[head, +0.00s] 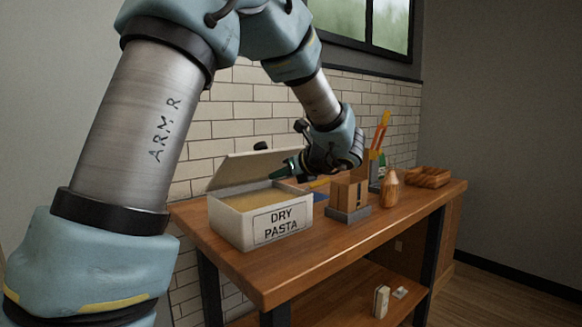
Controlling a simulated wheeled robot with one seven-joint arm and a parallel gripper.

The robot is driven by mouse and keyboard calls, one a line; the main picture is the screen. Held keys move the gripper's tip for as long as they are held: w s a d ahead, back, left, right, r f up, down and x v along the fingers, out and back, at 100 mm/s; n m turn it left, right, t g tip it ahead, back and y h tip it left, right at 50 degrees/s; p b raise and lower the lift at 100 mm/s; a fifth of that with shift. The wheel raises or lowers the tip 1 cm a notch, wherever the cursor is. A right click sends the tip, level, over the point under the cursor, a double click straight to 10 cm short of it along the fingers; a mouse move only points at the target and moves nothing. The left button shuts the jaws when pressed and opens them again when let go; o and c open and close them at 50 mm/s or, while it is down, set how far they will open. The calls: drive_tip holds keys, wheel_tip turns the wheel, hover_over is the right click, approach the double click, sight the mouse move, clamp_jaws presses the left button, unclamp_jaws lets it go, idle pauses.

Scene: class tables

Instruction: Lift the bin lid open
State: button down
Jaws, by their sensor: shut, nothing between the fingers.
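A white bin (231,222) labelled "DRY PASTA" stands on the left part of the wooden table. Its lid (240,168) is partly raised, tilted up above the box, so the inside shows. My gripper (276,174) is at the lid's right end, pointing left, with its fingertips close to the lid edge. It is shut and holds nothing. I cannot tell whether the fingers touch the lid.
A cardboard box (348,193) on a grey base stands right of the bin. A wooden vase (390,190), a holder with tools (378,150) and a wooden tray (428,177) are farther right. A tiled wall (230,125) rises behind the table (300,262).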

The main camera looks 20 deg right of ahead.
sight(267, 151)
drive_tip(key=shift+w+a+r+p, duration=0.35)
drive_tip(key=shift+w+r+p, duration=0.05)
drive_tip(key=shift+w+r, duration=0.35)
drive_tip(key=shift+w+a+r+p, duration=0.35)
drive_tip(key=shift+w+r+p, duration=0.05)
drive_tip(key=shift+w+r, duration=0.3)
drive_tip(key=shift+w+r+p, duration=0.15)
drive_tip(key=shift+r+p, duration=0.35)
drive_tip(key=shift+p, duration=0.25)
drive_tip(key=r+p, duration=0.1)
drive_tip(key=w+r+g+p, duration=0.1)
drive_tip(key=p, duration=0.1)
drive_tip(key=shift+w+a+h+p, duration=0.1)
drive_tip(key=shift+a+h+p, duration=0.2)
drive_tip(key=shift+a, duration=0.05)
drive_tip(key=w+a+r+p, duration=0.3)
drive_tip(key=w+r+p, duration=0.2)
drive_tip(key=w, duration=0.2)
drive_tip(key=shift+w+a, duration=0.2)
drive_tip(key=shift+a, duration=0.1)
